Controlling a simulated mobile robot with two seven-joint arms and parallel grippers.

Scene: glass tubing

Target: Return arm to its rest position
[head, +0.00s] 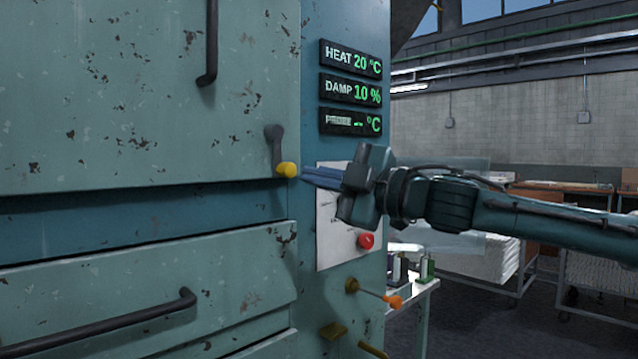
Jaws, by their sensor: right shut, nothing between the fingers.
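My right arm (530,212) comes in from the right side of the head view, stretched out level towards the teal machine cabinet. My right gripper (305,174) is shut and empty. Its fingertips point left, close to the yellow knob (287,170) of a dark latch handle on the upper door. I cannot tell whether the fingertips touch the knob. The gripper body hides part of a white sheet (335,250) on the cabinet front. My left gripper is not in view.
The worn teal cabinet (120,100) fills the left. Its front carries displays (351,91), a red button (366,241), an orange-tipped lever (390,301) and a drawer handle (120,325). A small table (412,300) and wheeled racks (490,260) stand behind, right.

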